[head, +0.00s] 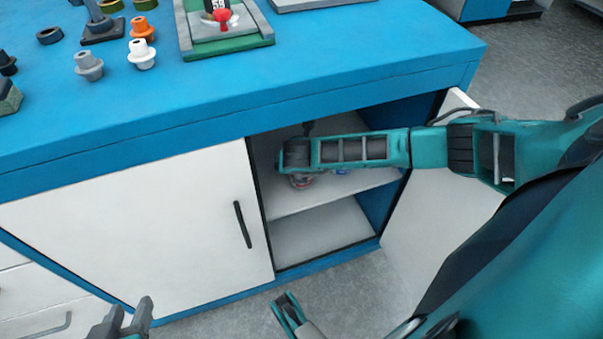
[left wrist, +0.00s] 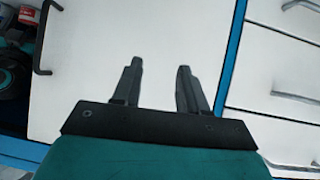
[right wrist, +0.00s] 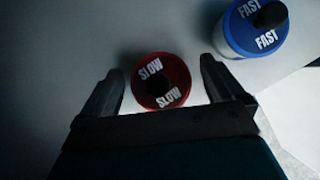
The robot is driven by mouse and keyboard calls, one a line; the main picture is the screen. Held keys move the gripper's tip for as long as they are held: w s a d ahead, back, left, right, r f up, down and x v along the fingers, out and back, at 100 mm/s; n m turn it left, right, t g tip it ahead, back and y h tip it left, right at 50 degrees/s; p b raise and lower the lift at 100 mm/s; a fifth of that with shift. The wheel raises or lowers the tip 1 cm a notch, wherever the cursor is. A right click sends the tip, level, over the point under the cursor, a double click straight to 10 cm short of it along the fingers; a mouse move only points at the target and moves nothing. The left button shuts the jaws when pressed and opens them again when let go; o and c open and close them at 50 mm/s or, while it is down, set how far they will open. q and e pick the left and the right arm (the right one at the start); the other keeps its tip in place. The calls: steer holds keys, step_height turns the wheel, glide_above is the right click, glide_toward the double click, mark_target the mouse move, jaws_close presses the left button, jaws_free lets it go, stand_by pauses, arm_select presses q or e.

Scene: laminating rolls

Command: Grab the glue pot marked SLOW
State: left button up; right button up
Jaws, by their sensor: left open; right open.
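The glue pot marked SLOW (right wrist: 160,82) is red with a dark centre and white lettering. It stands upright on the cabinet's shelf, and a little of its red shows in the head view (head: 301,182) below my right arm. My right gripper (right wrist: 162,70) is open inside the cabinet, its fingers on either side of the red pot; I cannot tell whether they touch it. A blue pot marked FAST (right wrist: 255,28) stands just to the right, and a sliver of it shows in the head view (head: 342,171). My left gripper (head: 125,312) is open and empty in front of the cabinet.
The cabinet's white left door (head: 150,225) is closed, with a black handle (head: 242,225). Its right door (head: 435,220) stands open. The shelf (head: 350,192) has little height above it under the blue worktop (head: 250,90). A lower compartment (head: 320,230) looks empty.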

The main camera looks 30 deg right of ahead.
steer(key=shift+x, duration=0.8)
steer(key=c, duration=1.4)
steer(key=shift+w, duration=0.1)
steer(key=shift+r, duration=0.15)
